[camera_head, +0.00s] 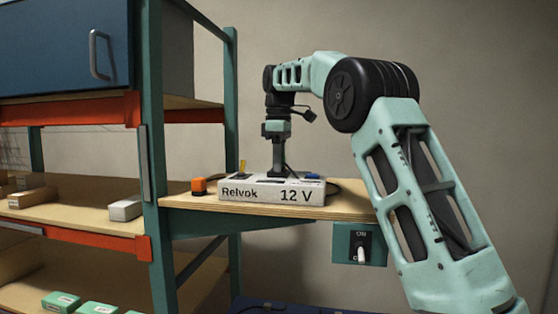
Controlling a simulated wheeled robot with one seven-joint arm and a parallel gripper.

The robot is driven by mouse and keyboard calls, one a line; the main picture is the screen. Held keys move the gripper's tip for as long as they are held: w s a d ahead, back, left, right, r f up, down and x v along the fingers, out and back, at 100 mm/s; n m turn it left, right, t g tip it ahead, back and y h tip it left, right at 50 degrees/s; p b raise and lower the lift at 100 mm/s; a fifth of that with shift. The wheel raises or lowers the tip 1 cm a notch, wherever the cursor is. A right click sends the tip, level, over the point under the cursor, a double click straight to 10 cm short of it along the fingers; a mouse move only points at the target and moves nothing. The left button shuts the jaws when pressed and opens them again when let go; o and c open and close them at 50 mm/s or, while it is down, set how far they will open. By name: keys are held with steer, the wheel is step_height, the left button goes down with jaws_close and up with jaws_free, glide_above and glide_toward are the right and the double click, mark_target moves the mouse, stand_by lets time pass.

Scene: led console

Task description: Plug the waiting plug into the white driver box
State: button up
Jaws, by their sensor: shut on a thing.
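The white driver box (262,190), marked "Relvok" and "12 V", lies on a wooden shelf (335,206). My gripper (278,172) points straight down over the top of the box, near its middle. It is shut on a dark thing, probably the plug, which is too small and too dark to make out apart from the jaws. A thin dark cable (290,166) runs beside the jaws. I cannot tell whether the plug is seated in the box or just above it. A blue piece (312,176) shows at the right of the box top, and a yellow piece (242,167) at the left.
A green switch box (359,244) with a white lever hangs under the shelf's front edge. A teal rack post (153,120) and shelves with small boxes (125,208) are at the left.

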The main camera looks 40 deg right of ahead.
steer(key=shift+f, duration=1)
steer(key=o, duration=1)
steer(key=shift+c, duration=1.4)
steer(key=shift+r+p, duration=0.3)
steer(key=shift+r, duration=0.2)
steer(key=shift+o, duration=0.2)
steer(key=shift+r, duration=0.25)
steer(key=o, duration=0.4)
steer(key=shift+r+p, duration=0.3)
steer(key=shift+r, duration=2.3)
